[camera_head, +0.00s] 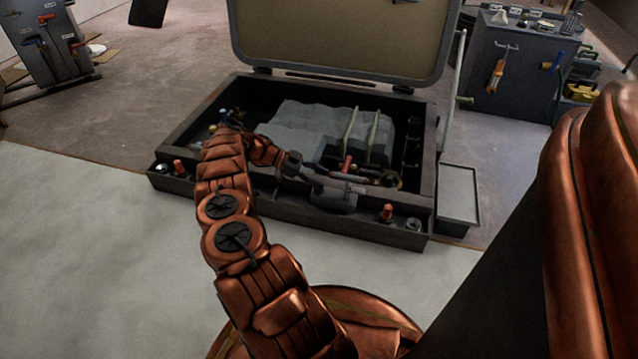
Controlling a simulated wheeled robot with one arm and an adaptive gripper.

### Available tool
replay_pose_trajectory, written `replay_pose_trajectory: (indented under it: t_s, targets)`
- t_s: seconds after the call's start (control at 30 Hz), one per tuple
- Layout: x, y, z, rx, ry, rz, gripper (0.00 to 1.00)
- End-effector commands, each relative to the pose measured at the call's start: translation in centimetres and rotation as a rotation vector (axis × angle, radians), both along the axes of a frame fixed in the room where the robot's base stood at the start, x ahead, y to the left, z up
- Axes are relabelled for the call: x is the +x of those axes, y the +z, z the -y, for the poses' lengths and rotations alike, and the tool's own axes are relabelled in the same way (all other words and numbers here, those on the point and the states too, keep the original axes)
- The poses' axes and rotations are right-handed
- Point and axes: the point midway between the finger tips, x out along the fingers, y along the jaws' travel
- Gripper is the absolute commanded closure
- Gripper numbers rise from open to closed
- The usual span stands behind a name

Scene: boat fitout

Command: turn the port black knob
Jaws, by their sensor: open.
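A dark open case (300,225) stands on the floor, its lid (340,35) raised at the back. My arm reaches over its near left part, and my gripper (352,188) is low over the near rim, right of the middle. The gripper looks open and pointed to the right, with its fingers small and dark against the case. I cannot clearly pick out a black knob; dark parts near the gripper blend together. Red-topped fittings stand on the near rim at left (179,167) and right (387,212). My arm hides part of the rim and interior.
Grey blocks (305,125) and two upright pale strips (372,135) fill the case's middle. A grey side tray (459,195) is at its right. A tool cabinet (515,75) stands back right, a tool panel (45,45) back left. Floor at front left is clear.

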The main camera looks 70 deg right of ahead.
Motion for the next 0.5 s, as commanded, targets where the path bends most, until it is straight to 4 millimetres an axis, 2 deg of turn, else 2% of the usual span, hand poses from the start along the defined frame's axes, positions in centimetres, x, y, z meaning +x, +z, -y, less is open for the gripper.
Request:
replay_pose_trajectory:
  t_s: [0.3,0.5]
  targets:
    - [0.0,4.1,0.0,0.0,0.0,0.0,0.45]
    - [0.0,5.6,0.0,0.001,0.0,-0.001,0.45]
